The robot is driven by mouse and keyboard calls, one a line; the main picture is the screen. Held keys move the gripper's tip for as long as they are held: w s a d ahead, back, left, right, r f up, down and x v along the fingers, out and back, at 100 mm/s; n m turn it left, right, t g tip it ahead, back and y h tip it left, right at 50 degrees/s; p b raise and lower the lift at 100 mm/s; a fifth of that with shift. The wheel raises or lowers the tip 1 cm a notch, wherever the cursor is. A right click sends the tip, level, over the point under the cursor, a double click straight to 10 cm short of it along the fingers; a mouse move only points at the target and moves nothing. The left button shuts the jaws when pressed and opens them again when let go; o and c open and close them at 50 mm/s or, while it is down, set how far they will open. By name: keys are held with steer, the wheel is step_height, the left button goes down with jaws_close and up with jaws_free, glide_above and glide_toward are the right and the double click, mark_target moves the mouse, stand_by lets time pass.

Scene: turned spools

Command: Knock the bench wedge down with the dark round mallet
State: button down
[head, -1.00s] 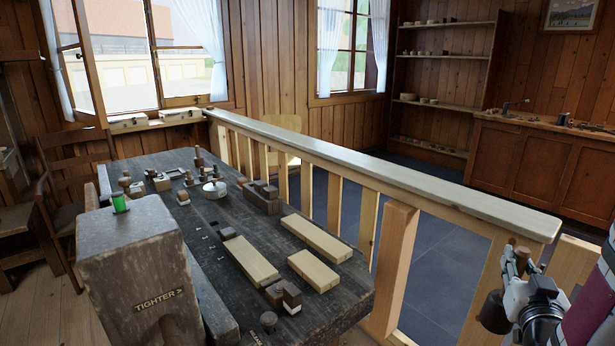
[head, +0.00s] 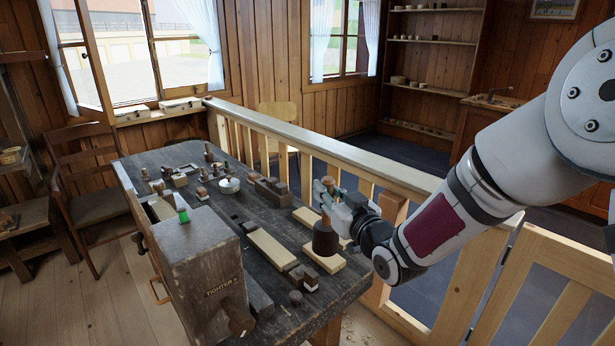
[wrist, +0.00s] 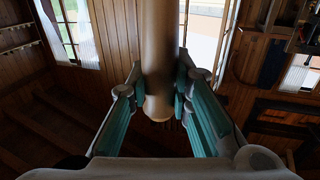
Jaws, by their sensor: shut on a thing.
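The mallet (head: 325,240) has a dark round head and a lighter wooden handle. My gripper (head: 328,193) is shut on the handle, with the head hanging below it over the right side of the bench. In the wrist view the handle (wrist: 157,50) runs upright between my gripper's teal-padded fingers (wrist: 160,98); the mallet head is not seen there. Small dark blocks (head: 302,276) and a round dark peg (head: 295,297) stand at the near end of the dark bench (head: 262,290). I cannot tell surely which piece is the bench wedge.
Pale boards (head: 272,248) lie on the bench, one partly behind the mallet. A grey vise block marked "TIGHTER" (head: 195,260) stands at the near left. A wooden railing (head: 330,150) runs behind the bench. Small tools and turned pieces crowd the far end.

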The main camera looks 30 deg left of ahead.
steer(key=shift+n+g+y, duration=0.4)
steer(key=shift+g, duration=0.1)
steer(key=a+f, duration=0.1)
steer(key=s+a+f, duration=0.1)
steer(key=f, duration=0.1)
steer(key=s+a+f+b, duration=0.1)
steer(key=shift+f, duration=0.2)
stand_by(0.7)
steer(key=shift+s+d+f+b, duration=0.1)
steer(key=shift+f+b, duration=1.15)
steer(key=shift+f, duration=0.6)
